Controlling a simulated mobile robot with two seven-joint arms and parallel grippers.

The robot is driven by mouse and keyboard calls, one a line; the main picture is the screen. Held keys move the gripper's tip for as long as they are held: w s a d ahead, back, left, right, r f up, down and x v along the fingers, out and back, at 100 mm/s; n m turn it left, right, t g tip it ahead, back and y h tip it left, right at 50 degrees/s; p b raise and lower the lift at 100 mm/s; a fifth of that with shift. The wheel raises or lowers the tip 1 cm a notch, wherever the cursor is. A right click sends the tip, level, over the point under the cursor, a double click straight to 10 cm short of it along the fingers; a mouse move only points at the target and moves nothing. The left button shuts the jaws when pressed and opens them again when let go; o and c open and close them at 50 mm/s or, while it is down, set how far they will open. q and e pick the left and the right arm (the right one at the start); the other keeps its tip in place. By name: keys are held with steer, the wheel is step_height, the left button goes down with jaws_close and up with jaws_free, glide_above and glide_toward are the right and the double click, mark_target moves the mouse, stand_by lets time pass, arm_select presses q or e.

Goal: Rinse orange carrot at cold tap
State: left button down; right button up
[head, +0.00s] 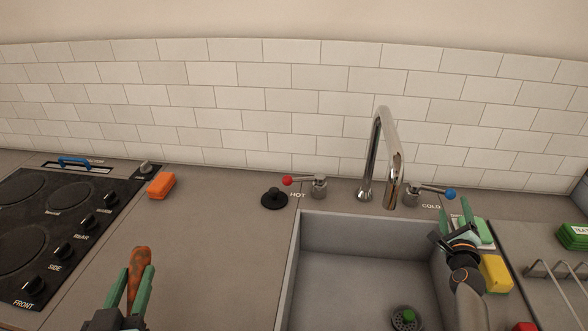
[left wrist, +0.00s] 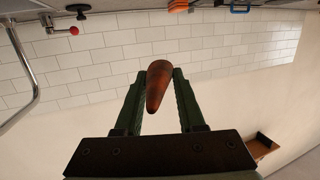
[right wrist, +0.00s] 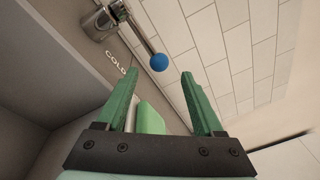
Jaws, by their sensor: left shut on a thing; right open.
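The orange carrot (head: 138,268), with darker patches on it, is gripped in my left gripper (head: 132,288) above the counter, left of the sink. It also shows between the fingers in the left wrist view (left wrist: 160,82). The chrome tap (head: 381,150) arches over the back of the sink (head: 345,285); no water is visible. The cold handle with its blue knob (head: 450,193) is at the tap's right. My right gripper (head: 462,225) is open and empty near it. In the right wrist view the blue knob (right wrist: 159,62) lies just beyond and between the open fingers.
The hot handle with red knob (head: 288,181) and a black stopper (head: 274,197) are left of the tap. A green drain piece (head: 408,315) is in the sink. An orange block (head: 161,185), stove (head: 50,225), yellow sponge (head: 496,272) and rack (head: 560,285) stand around.

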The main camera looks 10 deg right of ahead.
mark_target(451, 198)
steer(key=b+x, duration=0.1)
steer(key=x, duration=0.2)
steer(key=b+x, duration=0.1)
steer(key=x, duration=0.1)
steer(key=shift+w+d+f+b, duration=0.2)
steer(key=shift+w+f+b, duration=0.1)
steer(key=shift+b, duration=0.1)
steer(key=shift+r+b+x, duration=0.2)
steer(key=shift+b+x, duration=0.15)
steer(key=shift+x, duration=0.5)
steer(key=shift+c, duration=0.3)
jaws_close()
